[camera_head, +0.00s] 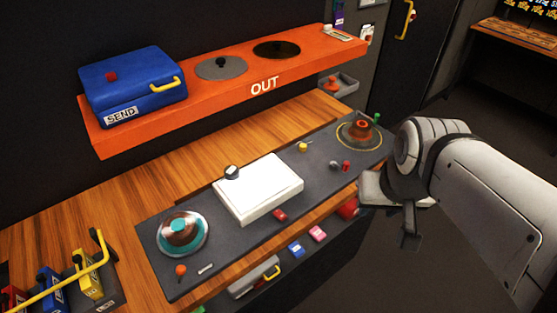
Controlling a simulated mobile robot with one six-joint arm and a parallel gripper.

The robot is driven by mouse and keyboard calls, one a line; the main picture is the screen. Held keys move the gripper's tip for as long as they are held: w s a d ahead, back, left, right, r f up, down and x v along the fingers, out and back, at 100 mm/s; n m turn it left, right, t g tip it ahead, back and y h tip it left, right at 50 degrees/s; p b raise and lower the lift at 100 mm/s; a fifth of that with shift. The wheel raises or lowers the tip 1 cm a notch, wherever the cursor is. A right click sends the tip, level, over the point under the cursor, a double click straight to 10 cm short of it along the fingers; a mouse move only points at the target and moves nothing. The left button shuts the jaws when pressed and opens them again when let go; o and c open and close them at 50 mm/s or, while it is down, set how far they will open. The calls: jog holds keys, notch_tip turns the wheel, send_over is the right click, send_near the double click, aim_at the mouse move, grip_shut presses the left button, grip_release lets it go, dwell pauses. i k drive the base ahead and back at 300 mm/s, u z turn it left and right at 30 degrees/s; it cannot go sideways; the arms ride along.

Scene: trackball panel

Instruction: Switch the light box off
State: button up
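A white light box (258,190) sits in the middle of the dark panel (330,195). Its top looks bright white. A dark round knob (232,172) stands at its back left edge. A small red switch (280,214) lies on the panel just in front of the box; its setting is too small to tell. My gripper (408,240) is at the right, beyond the panel's right part, apart from the light box and the switch. Its fingers are seen edge-on and partly hidden, so I cannot tell whether it is open or shut.
A teal-and-copper trackball (182,232) is at the panel's left, a red-brown one (359,131) at its right. An orange shelf marked OUT (230,92) overhangs behind, carrying a blue SEND box (132,85).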

aim_at(277, 214)
jog(key=u, duration=1.7)
jog(key=k, duration=1.35)
jog(key=z, duration=0.75)
jog(key=i, duration=1.05)
jog(key=z, duration=0.05)
